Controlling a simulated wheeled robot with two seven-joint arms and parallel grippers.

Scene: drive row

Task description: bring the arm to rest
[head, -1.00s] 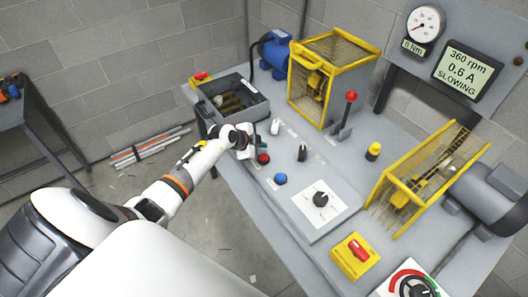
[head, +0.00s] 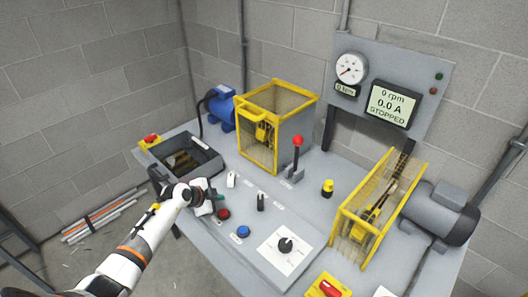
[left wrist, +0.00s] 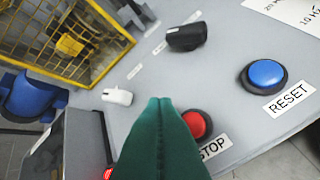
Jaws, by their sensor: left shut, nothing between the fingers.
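My left arm (head: 142,244) reaches in from the lower left in the head view, over the front left of the bench. Its gripper (head: 216,199) is just beside the red STOP button (head: 223,214). In the left wrist view the green fingers (left wrist: 162,105) are shut together with nothing between them. They overlap the edge of the red STOP button (left wrist: 197,125) in that picture; I cannot tell whether they touch it. The display (head: 391,103) reads 0 rpm, 0.0 A, STOPPED. My right gripper is not in view.
The blue RESET button (head: 243,232), black selector (head: 261,202) and white switch (head: 231,180) stand close by. An open grey box (head: 210,163) lies behind the gripper. A yellow cage (head: 275,125), red-knobbed lever (head: 297,150) and yellow guard (head: 380,205) stand farther right.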

